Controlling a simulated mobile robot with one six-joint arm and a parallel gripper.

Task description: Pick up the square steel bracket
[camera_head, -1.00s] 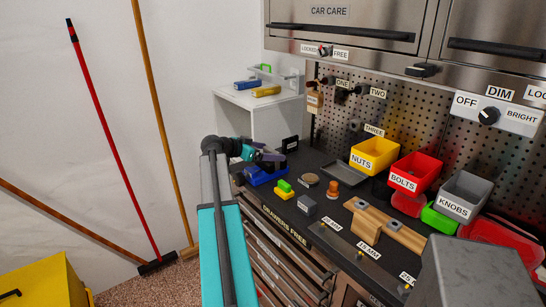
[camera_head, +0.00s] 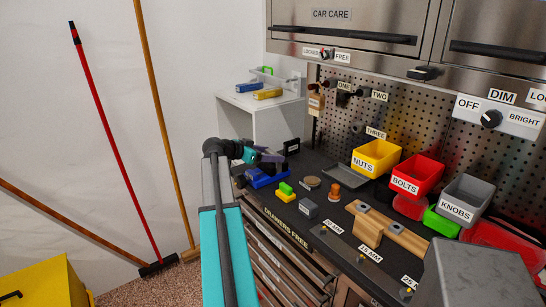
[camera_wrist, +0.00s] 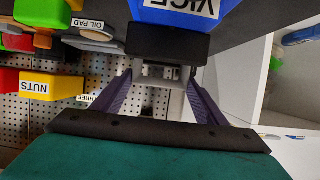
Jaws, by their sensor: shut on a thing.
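My gripper (camera_head: 268,157) is at the far left end of the bench, above the blue vice (camera_head: 260,180). In the wrist view, its purple fingers (camera_wrist: 162,98) are shut on a grey square metal frame, the square steel bracket (camera_wrist: 180,76). The bracket is right against the black jaw block of the vice (camera_wrist: 172,12). I cannot tell whether the bracket touches the vice. In the head view the bracket is too small and hidden by my gripper to make out.
Green and yellow blocks (camera_head: 285,193), a grey block (camera_head: 308,207) and an orange knob (camera_head: 334,192) stand on the bench. The yellow nuts bin (camera_head: 377,155) is farther right. A white shelf unit (camera_head: 262,125) stands behind the vice.

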